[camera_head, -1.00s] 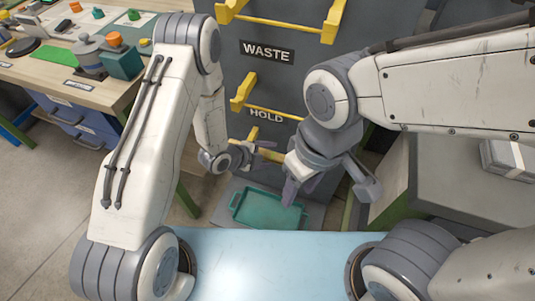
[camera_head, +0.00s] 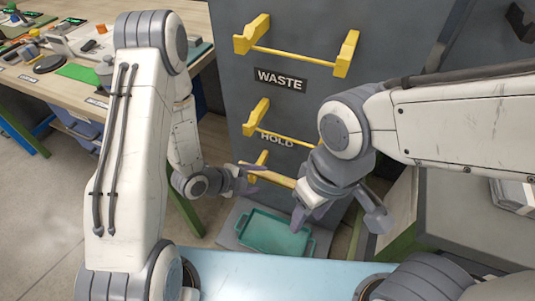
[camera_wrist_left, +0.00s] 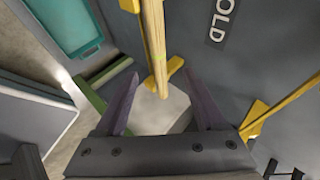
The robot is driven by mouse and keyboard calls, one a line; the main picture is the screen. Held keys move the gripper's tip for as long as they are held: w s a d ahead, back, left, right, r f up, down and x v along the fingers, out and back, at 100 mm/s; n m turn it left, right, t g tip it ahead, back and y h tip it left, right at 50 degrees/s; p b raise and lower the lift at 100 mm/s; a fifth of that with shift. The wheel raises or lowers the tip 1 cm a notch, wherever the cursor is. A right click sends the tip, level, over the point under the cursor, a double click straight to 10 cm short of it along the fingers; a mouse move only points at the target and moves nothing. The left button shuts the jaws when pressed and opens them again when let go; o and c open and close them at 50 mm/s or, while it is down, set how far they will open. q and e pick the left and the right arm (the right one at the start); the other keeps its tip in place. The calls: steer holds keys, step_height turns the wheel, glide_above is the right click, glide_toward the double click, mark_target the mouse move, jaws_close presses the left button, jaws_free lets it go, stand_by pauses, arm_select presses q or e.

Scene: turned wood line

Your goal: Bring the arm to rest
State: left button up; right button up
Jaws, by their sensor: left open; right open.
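My left gripper (camera_head: 250,178) is low in front of the dark grey rack panel (camera_head: 225,60), near its lowest yellow holder. In the left wrist view its two fingers (camera_wrist_left: 163,108) are wide apart with nothing between them. A wooden rod (camera_wrist_left: 153,40) lies on a yellow holder (camera_wrist_left: 163,80) just beyond the fingertips, apart from them. The rod (camera_head: 275,179) also shows partly behind the left gripper in the head view. My right gripper (camera_head: 338,212) hangs to the right of the left one, open and empty, with its fingers pointing down.
Yellow holders (camera_head: 296,50) stick out from the panel by the WASTE sign (camera_head: 280,79) and the HOLD sign (camera_head: 277,138). A teal tray (camera_head: 272,236) lies low below them. A cluttered workbench (camera_head: 100,75) stands at left, a grey surface (camera_head: 460,210) at right.

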arm_select(q)
step_height(320, 180, up, 11)
steer(key=s+n+g+y, duration=0.25)
steer(key=n+y, duration=0.25)
steer(key=n, duration=0.3)
steer(key=s+d+r+n+g+y, duration=0.1)
steer(key=s+d+r+n+g, duration=0.1)
steer(key=s+r+n, duration=0.45)
steer(key=s+d+r+n+g, duration=0.1)
steer(key=s+r+g, duration=0.15)
steer(key=s, duration=0.75)
step_height(320, 180, up, 17)
steer(key=s+p, duration=0.1)
steer(key=p, duration=1.5)
steer(key=shift+n, duration=0.35)
steer(key=shift+a, duration=0.1)
